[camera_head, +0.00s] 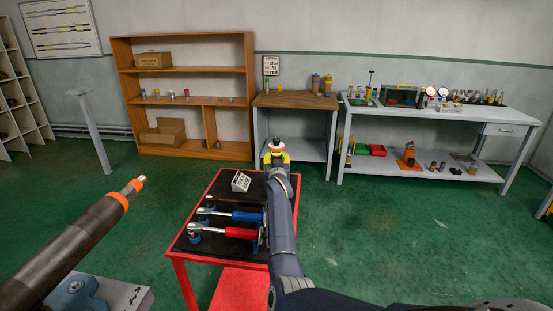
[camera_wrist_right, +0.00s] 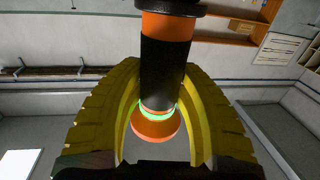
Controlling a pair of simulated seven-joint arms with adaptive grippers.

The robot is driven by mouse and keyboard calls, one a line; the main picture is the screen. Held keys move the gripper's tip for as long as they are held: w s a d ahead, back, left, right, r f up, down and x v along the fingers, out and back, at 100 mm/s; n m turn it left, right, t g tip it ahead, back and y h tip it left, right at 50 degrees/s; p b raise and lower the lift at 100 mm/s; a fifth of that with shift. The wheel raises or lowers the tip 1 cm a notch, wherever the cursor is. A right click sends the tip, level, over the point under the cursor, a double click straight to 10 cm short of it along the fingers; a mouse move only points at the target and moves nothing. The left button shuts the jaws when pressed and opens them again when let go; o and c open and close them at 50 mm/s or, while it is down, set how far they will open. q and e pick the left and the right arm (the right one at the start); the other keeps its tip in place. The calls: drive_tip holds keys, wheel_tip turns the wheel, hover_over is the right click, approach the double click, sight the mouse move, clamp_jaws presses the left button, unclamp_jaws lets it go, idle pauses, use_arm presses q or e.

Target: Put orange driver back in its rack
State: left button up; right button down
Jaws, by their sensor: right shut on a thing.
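My right gripper (camera_head: 277,157) is above the far right part of the red cart, its yellow fingers shut on the orange driver (camera_head: 277,147). In the right wrist view, the driver (camera_wrist_right: 165,70) has a black grip with orange bands and a flared orange end, and it stands between the two yellow fingers (camera_wrist_right: 158,120). A blue-handled driver (camera_head: 233,215) and a red-handled driver (camera_head: 228,232) lie in the rack (camera_head: 197,226) on the cart top. My right arm hides the cart's right side and part of the rack. My left gripper is not in view.
The red cart (camera_head: 184,255) has a dark top with a small white lettered block (camera_head: 241,181) at its back. A brown pipe (camera_head: 75,245) with an orange band juts in at left, above a vise (camera_head: 85,292). Benches and shelves line the far wall; green floor is free around the cart.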

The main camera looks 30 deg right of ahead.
drive_tip(key=shift+f, duration=1.25)
idle(1.5)
drive_tip(key=c, duration=0.9)
unclamp_jaws()
drive_tip(key=shift+f, duration=0.1)
drive_tip(key=shift+o, duration=0.2)
drive_tip(key=shift+f, duration=0.2)
drive_tip(key=v, duration=1.2)
drive_tip(key=shift+r, duration=0.15)
